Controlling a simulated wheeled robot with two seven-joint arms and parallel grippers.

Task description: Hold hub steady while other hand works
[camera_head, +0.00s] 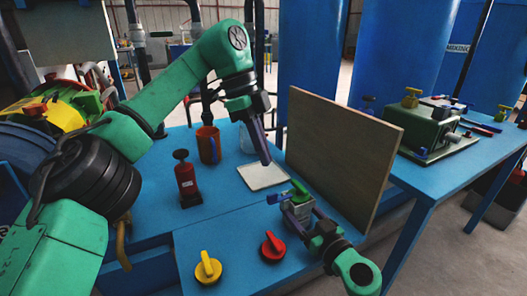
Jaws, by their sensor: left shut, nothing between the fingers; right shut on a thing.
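The hub appears to be a small grey metal block (297,214) with a green lever on top and a blue part on its left side. It stands on the blue table in front of the wooden board. My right gripper (311,229) comes in from the lower right and is shut on the hub's near side; the exact contact is partly hidden by the gripper itself. My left gripper (264,160) points down above the white tray, up and left of the hub. Its fingers are together, empty and apart from the hub.
A yellow knob (208,268) and a red knob (273,247) are in front. An upright wooden board (340,150) blocks the right. Blue table (225,222) is free left of the hub.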

